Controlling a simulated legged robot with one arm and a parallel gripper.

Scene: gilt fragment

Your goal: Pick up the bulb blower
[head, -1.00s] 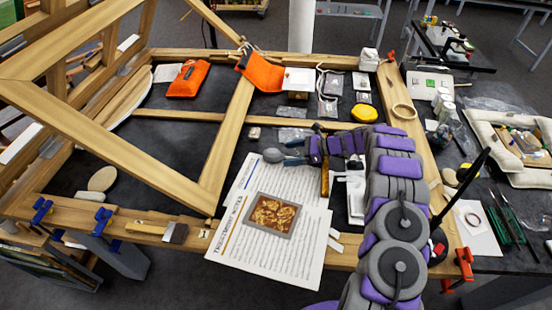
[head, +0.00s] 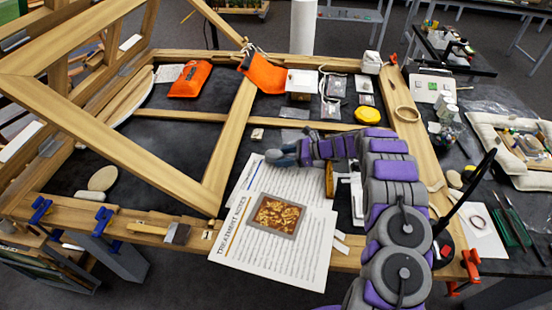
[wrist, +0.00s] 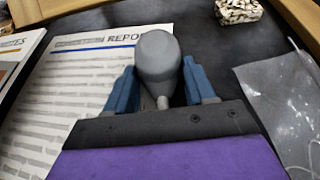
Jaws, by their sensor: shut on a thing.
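The bulb blower (wrist: 158,58) is a grey rounded bulb with a thin pale nozzle. In the wrist view it sits between the two blue fingers of my gripper (wrist: 163,88), its nozzle pointing back toward the palm. My gripper is shut on it. In the head view the grey bulb (head: 273,156) shows at the tip of my gripper (head: 289,153), over the upper part of the printed sheets. I cannot tell whether it touches the paper or is slightly raised.
Printed sheets (head: 310,249) with a gilt picture (head: 275,215) lie below my gripper. A wooden frame (head: 120,141) rises at the left. A small speckled block (wrist: 238,10) is near the gripper.

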